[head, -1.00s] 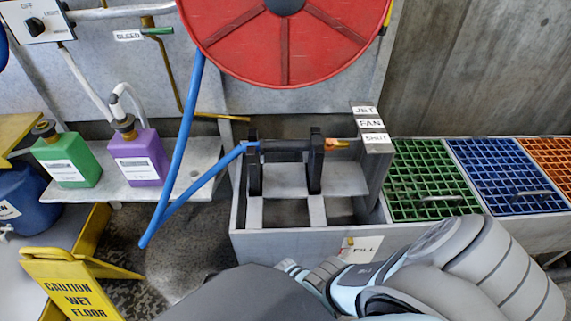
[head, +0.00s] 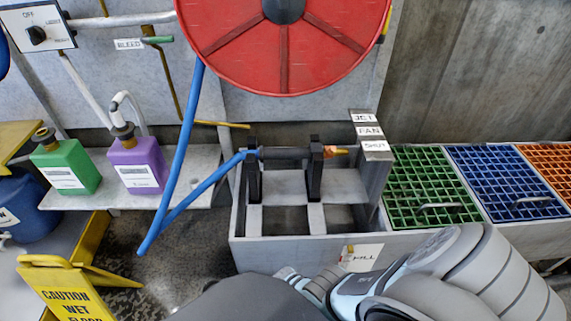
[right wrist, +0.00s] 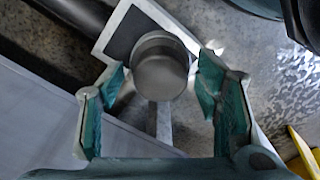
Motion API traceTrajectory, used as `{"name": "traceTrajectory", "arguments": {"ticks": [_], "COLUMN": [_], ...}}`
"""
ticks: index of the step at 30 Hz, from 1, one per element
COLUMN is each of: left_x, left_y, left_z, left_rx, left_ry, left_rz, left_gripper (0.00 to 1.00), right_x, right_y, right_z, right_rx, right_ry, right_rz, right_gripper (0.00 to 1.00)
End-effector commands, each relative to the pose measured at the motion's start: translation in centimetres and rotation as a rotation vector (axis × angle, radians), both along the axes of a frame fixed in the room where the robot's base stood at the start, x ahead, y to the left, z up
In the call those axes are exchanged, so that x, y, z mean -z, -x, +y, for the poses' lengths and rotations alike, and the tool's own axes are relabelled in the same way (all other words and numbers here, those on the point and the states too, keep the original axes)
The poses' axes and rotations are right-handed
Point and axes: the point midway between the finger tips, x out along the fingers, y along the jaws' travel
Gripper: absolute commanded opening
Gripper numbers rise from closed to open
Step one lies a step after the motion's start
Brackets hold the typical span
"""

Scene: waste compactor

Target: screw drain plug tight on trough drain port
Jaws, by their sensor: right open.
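In the right wrist view, a round grey metal cap (right wrist: 160,65), which looks like the drain plug, sits between the teal-padded fingers of my right gripper (right wrist: 163,72). The fingers are open, with a visible gap on either side of the cap. A narrow grey bar (right wrist: 163,120) extends below the cap in the picture; I cannot tell whether it belongs to it. The drain port itself is not clearly visible, nor is the plug's seating. In the head view, the grey trough (head: 300,252) stands beyond my right arm; my right gripper is hidden there. My left gripper is not in view.
A spray lance (head: 285,153) with a blue hose (head: 185,115) rests on black brackets over the trough. Green (head: 425,185) and blue (head: 505,180) grates lie to the right. A yellow wet-floor sign (head: 65,290) and purple (head: 138,165) and green (head: 67,165) bottles are at left.

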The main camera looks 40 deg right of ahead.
Motion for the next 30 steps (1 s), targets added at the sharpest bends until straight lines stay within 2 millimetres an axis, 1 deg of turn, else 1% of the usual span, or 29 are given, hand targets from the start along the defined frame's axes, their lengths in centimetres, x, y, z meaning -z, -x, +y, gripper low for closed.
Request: {"name": "traceTrajectory", "arguments": {"ticks": [3, 8, 12, 14, 16, 18, 23, 27, 30], "left_x": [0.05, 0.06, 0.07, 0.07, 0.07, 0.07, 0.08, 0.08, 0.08], "left_y": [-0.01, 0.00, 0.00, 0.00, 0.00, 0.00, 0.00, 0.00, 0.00], "left_z": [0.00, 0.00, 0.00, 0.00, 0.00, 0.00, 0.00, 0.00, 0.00], "left_rx": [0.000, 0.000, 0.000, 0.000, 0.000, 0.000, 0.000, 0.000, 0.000], "left_ry": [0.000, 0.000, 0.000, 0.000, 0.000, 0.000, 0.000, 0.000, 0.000], "left_rz": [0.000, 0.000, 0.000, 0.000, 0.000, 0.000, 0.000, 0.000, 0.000], "left_gripper": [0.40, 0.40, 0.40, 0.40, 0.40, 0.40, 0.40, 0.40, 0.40], "right_x": [0.02, 0.01, 0.01, 0.00, 0.00, 0.00, 0.01, 0.01, 0.01], "right_y": [-0.05, -0.07, -0.06, -0.06, -0.06, -0.05, -0.04, -0.02, -0.02], "right_z": [0.05, 0.06, 0.06, 0.06, 0.05, 0.04, 0.03, 0.02, 0.01], "right_rx": [-0.248, -0.497, -0.787, -0.864, -0.988, -1.148, -1.396, -1.687, -1.748], "right_ry": [0.000, 0.000, 0.000, 0.000, 0.000, 0.000, 0.000, 0.000, 0.000], "right_rz": [0.000, 0.000, -0.001, -0.001, -0.001, -0.001, 0.000, 0.000, 0.000], "right_gripper": [0.58, 0.58, 0.58, 0.58, 0.58, 0.58, 0.58, 0.58, 0.58]}}
